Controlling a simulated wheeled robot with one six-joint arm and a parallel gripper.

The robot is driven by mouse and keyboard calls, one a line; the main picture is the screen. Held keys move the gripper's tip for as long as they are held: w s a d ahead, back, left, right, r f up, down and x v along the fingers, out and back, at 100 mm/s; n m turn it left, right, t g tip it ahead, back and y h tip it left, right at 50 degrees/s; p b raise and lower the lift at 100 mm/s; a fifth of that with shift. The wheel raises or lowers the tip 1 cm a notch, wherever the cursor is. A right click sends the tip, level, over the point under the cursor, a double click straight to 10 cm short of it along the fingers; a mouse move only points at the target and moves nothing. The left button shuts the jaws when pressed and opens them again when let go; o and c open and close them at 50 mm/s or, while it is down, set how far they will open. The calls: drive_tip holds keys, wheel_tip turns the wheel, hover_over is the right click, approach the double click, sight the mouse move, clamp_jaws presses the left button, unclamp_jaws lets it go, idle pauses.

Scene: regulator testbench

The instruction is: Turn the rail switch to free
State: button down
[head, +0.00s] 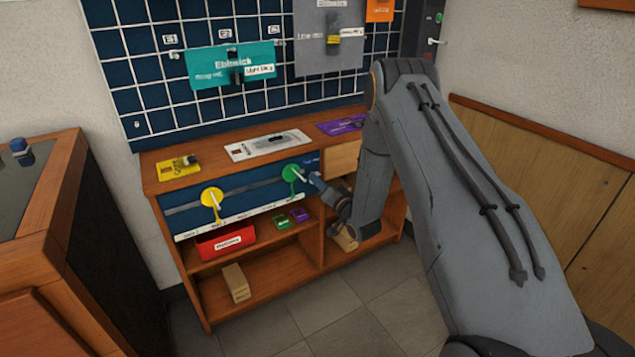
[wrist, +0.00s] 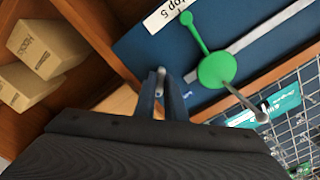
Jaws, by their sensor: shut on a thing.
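The rail switch (wrist: 161,76) shows in the wrist view as a small pale grey lever at the blue front panel (wrist: 130,47). My gripper (wrist: 160,88) is shut on it, with the fingertips on either side. In the head view my gripper (head: 314,179) is at the right end of the panel (head: 240,197), just right of the green disc (head: 290,172). There the fingers hide the switch, and its setting cannot be read. In the wrist view the green disc (wrist: 217,70) with its metal rod is right of my fingers, apart from them.
A yellow disc (head: 211,196) sits further left on the same pale rail. Below are a red bin (head: 225,242), a cardboard box (head: 236,282) and small green and purple boxes. A wall grid with signs stands behind; a wooden cabinet (head: 40,240) is at left. The floor in front is clear.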

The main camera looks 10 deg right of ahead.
drive_tip(key=c, duration=1.8)
unclamp_jaws()
drive_tip(key=shift+v, duration=3.95)
